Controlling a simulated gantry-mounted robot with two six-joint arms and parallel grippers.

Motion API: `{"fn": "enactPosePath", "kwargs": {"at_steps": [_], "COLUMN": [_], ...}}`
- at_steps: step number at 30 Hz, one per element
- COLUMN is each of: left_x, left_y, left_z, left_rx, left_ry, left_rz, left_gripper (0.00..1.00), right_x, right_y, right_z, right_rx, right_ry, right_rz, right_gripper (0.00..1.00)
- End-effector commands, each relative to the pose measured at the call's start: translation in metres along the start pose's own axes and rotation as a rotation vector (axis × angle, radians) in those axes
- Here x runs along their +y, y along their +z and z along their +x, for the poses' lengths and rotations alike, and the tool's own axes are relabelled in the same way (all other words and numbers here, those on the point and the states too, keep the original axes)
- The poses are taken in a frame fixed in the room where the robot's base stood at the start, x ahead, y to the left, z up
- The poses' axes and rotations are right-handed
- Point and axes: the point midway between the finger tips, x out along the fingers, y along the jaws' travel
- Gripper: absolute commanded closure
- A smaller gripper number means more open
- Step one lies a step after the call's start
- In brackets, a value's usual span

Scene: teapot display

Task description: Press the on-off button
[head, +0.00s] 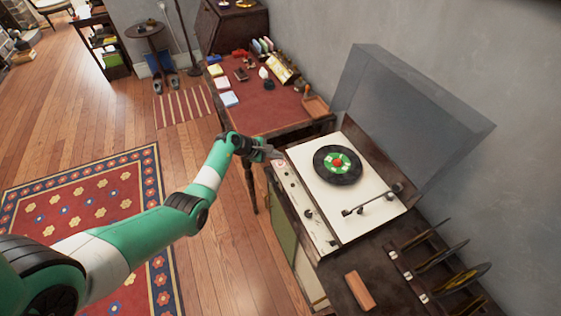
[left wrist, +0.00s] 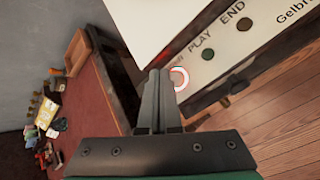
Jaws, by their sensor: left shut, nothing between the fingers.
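The record player (head: 325,225) has a cream control strip along its front edge. A round button with a red ring (head: 281,163) sits at the strip's far end; it also shows in the left wrist view (left wrist: 182,80), by partly hidden red lettering. Other dark round buttons marked PLAY (left wrist: 208,54) and END (left wrist: 243,24) lie beyond it. My left gripper (head: 274,153) is shut and empty, with its fingertips beside the ringed button; the fingers (left wrist: 159,74) partly cover it in the wrist view. I cannot tell whether they touch it. My right gripper is not in view.
The raised clear lid (head: 405,110) stands behind the turntable, which holds a black record with a green label (head: 326,170). A cluttered desk (head: 265,112) stands beyond. A record rack (head: 440,265) and a wooden block (head: 360,290) are at the near right.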

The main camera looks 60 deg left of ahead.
Motion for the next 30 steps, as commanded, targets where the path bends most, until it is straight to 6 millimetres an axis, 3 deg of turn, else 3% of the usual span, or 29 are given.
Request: {"fn": "enactPosePath", "kwargs": {"at_steps": [30], "left_x": [-0.0050], "left_y": [-0.0050], "left_z": [0.0069], "left_rx": [0.000], "left_ry": [0.000], "left_rz": [0.000], "left_gripper": [1.00], "right_x": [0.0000], "right_y": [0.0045], "right_z": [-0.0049], "right_rx": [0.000], "right_ry": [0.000], "right_rz": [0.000], "right_gripper": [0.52]}}
